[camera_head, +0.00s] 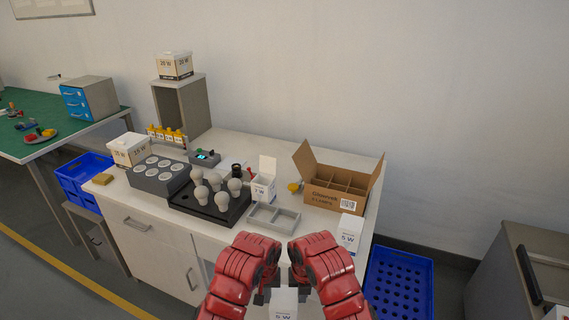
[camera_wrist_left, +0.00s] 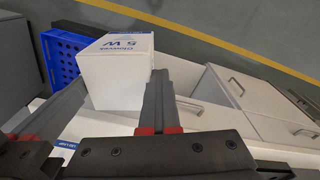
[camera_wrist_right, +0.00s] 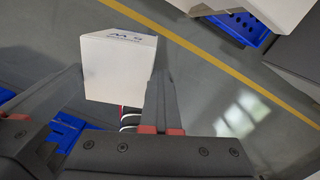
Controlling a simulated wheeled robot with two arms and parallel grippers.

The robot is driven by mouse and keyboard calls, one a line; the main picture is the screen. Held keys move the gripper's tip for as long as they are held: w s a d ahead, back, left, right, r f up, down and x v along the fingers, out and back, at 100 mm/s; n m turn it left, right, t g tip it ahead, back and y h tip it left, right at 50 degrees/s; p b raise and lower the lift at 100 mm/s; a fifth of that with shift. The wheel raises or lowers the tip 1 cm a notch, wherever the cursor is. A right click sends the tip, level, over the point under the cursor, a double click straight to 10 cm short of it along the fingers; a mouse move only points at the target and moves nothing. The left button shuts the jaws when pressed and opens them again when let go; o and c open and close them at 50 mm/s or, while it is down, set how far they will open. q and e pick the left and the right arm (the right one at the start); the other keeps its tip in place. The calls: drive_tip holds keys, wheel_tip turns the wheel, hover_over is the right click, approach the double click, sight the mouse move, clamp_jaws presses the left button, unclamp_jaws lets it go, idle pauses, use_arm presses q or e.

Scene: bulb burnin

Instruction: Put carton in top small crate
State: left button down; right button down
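A white 5 W carton (camera_head: 284,302) is between my two grippers at the bottom of the head view. My left gripper (camera_head: 262,297) is on its left and my right gripper (camera_head: 305,297) on its right. In the left wrist view, the carton (camera_wrist_left: 115,72) is at the spread fingertips; the right wrist view shows the carton (camera_wrist_right: 118,68) likewise. Both grippers' fingers are wide apart. Exact contact with the carton is hard to tell. Blue small crates (camera_head: 68,177) stand stacked at the left of the workbench, partly hidden by it.
The workbench (camera_head: 330,222) carries a bulb tray (camera_head: 240,213), a divided cardboard box (camera_head: 330,196), a 7 W carton (camera_head: 262,190) and another 5 W carton (camera_head: 349,232). A blue crate (camera_head: 400,285) is on the floor right of it. A grey cabinet (camera_head: 510,255) stands farther right.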

use_arm(q)
drive_tip(key=shift+s+d+r, duration=0.1)
drive_tip(key=shift+s+r, duration=0.15)
drive_tip(key=shift+r, duration=0.25)
drive_tip(key=shift+s+d+r, duration=0.1)
drive_tip(key=shift+s+r, duration=0.1)
drive_tip(key=shift+r, duration=0.25)
use_arm(e)
drive_tip(key=shift+s+a+r, duration=0.15)
drive_tip(key=shift+s+r, duration=0.35)
drive_tip(key=shift+r, duration=0.35)
use_arm(q)
drive_tip(key=shift+a, duration=0.15)
use_arm(e)
drive_tip(key=shift+a, duration=0.1)
